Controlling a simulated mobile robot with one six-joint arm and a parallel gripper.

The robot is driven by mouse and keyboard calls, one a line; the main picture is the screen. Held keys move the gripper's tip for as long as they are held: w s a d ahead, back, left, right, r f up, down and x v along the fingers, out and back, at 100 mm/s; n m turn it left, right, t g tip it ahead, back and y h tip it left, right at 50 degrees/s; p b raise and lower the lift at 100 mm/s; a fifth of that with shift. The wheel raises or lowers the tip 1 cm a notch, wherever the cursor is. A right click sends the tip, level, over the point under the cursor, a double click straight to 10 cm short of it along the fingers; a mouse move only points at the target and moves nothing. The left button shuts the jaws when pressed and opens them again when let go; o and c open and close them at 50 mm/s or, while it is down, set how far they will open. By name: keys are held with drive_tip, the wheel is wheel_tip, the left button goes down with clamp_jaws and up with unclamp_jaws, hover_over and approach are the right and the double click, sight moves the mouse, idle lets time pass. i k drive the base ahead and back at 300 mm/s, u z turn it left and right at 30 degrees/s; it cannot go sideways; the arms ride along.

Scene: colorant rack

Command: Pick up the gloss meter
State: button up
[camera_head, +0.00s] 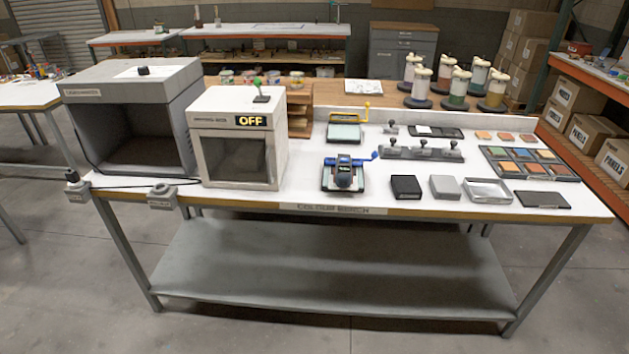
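No object on the colour bench (330,209) carries a readable gloss meter label. Along its front edge stand a small black box (406,188) with a recessed top and a plain grey box (445,187), side by side with a small gap. Either could be the gloss meter; I cannot tell which. To their left is a blue and black device (343,174) with a blue side handle. My gripper is not in view.
A shallow pale tray (488,190) and a flat black plate (543,199) lie to the right. Behind are a grey bar with knobs (421,153) and a rack of colour panels (528,164). A white cabinet (237,139) reading OFF and a grey booth (135,115) fill the left.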

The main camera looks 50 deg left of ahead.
sight(343, 171)
drive_tip(key=z, duration=0.05)
drive_tip(key=k, duration=0.75)
drive_tip(key=u, duration=2.5)
drive_tip(key=i, duration=0.5)
drive_tip(key=z, duration=0.15)
